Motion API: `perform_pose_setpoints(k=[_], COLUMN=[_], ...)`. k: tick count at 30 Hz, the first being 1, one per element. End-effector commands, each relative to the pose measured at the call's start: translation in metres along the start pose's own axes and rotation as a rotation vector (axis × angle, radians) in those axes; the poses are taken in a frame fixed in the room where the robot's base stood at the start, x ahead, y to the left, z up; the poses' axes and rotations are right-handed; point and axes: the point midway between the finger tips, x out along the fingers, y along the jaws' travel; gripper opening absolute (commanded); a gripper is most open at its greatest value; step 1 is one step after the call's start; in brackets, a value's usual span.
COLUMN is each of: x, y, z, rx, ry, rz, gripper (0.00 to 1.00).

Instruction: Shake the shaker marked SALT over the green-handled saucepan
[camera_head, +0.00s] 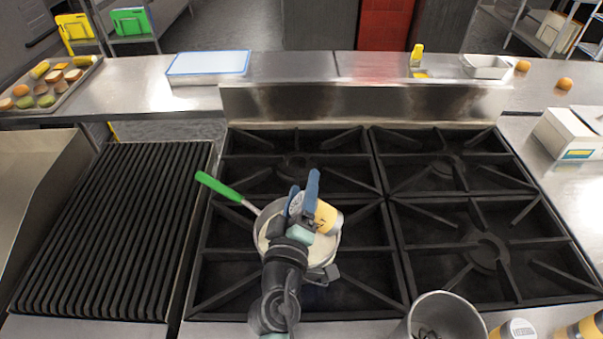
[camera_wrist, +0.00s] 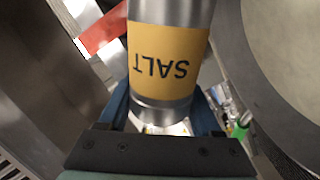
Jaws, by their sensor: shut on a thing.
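The saucepan (camera_head: 262,241) stands on the left front burner, with pale contents. Its green handle (camera_head: 220,187) points to the upper left. My gripper (camera_head: 304,200) is shut on a shaker with a yellow band (camera_head: 326,217), above the pan's right part in the head view. The shaker looks tilted well over. In the wrist view the band on the shaker (camera_wrist: 168,60) reads SALT, upside down, between the blue fingers. A large round pale shape (camera_wrist: 290,50), apparently the pan, fills the right side there. My arm hides part of the pan.
A steel pot (camera_head: 440,312) and more yellow-banded shakers (camera_head: 515,329) stand at the front right edge. A ribbed grill (camera_head: 110,230) lies left of the stove. The right burners (camera_head: 480,250) are clear. A raised steel ledge (camera_head: 365,103) runs behind.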

Motion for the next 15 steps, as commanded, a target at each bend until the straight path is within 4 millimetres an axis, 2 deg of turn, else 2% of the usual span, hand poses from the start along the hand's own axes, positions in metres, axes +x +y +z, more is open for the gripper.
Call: perform_pose_setpoints(k=[3,15], x=[0.0001,0.0002], y=[0.0072,0.0073], z=[-0.0041,-0.0047], rx=[-0.191,-0.877], ry=[-0.001,0.001], rz=[-0.001,0.001], gripper=[0.00,0.00])
